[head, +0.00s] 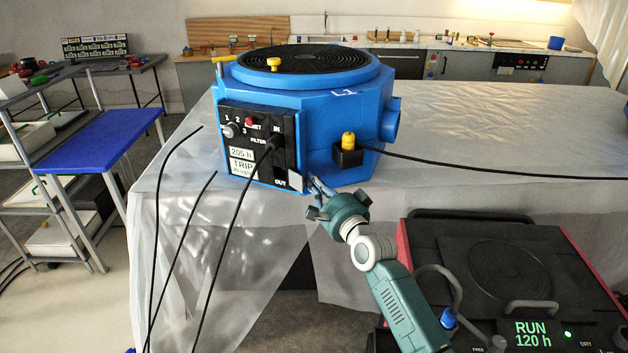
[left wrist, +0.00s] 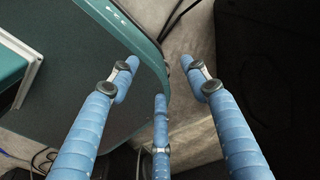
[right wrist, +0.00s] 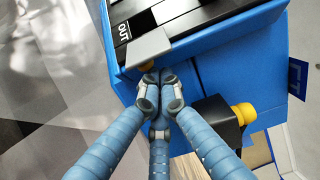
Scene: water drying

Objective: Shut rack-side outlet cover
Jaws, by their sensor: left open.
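The blue machine (head: 345,110) stands on a sheet-covered table, with a black panel (head: 262,147) on its front. A small light-grey outlet cover (head: 296,181) stands out at an angle beside the OUT label. The tips are at or very near the cover's lower edge; contact is unclear. My left gripper (left wrist: 165,78) is open and empty.
A black cable runs from the yellow-capped plug (head: 348,140) across the table to the right. Another cable hangs from the IN socket (head: 276,142). A black-and-red unit reading RUN 120 h (head: 533,335) stands at lower right. Shelving with a blue top (head: 95,138) is at left.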

